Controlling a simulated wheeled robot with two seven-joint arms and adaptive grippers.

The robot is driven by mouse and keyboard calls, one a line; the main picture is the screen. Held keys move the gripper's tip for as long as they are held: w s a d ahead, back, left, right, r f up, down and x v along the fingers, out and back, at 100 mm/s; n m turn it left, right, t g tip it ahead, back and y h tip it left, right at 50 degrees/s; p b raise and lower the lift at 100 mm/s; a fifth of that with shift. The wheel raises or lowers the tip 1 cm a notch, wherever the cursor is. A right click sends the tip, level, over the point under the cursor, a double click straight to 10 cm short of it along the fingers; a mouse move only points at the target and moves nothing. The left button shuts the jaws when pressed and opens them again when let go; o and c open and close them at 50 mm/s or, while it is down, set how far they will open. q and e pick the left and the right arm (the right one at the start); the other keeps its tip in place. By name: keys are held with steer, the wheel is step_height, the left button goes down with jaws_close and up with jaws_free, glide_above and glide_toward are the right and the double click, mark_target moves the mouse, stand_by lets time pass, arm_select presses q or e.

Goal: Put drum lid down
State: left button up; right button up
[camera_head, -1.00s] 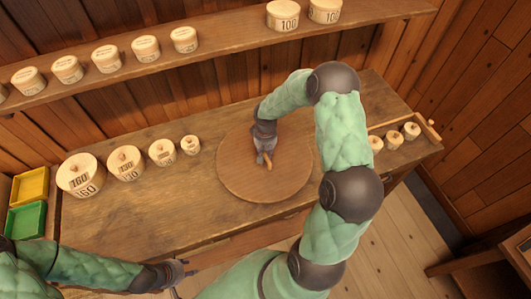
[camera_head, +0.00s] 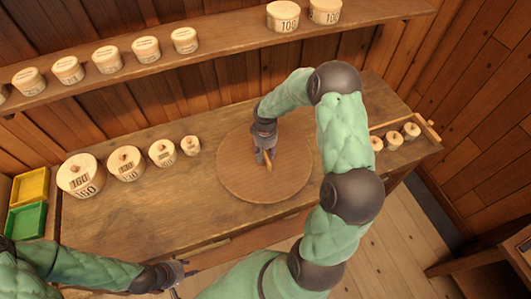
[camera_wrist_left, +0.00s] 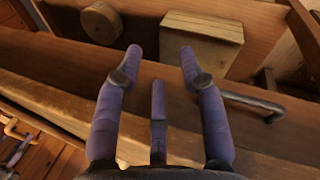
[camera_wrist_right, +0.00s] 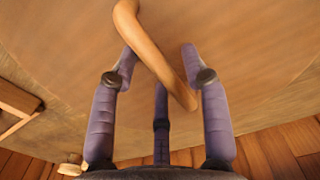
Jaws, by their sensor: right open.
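The drum lid (camera_head: 240,180) is a large round wooden disc lying flat on the workbench in the head view, with a pale curved wooden handle (camera_head: 269,166). My right gripper (camera_head: 264,160) is over the middle of the lid, fingers pointing down. In the right wrist view the handle (camera_wrist_right: 155,55) runs slantwise between the spread fingertips (camera_wrist_right: 158,60), and the lid's surface (camera_wrist_right: 230,50) fills most of the picture. My left gripper (camera_head: 188,270) is low in front of the bench's front edge. In the left wrist view its fingers (camera_wrist_left: 160,55) are spread and empty.
Numbered lidded pots (camera_head: 80,178) stand left of the lid, and small knobbed pieces (camera_head: 394,137) stand at the right end. A shelf (camera_head: 215,52) with pots runs behind. Yellow (camera_head: 30,187) and green (camera_head: 27,220) trays are at far left. The bench between pots and lid is clear.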

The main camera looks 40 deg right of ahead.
mark_target(265, 152)
step_height(265, 152, up, 11)
steer(key=p, duration=0.1)
stand_by(0.4)
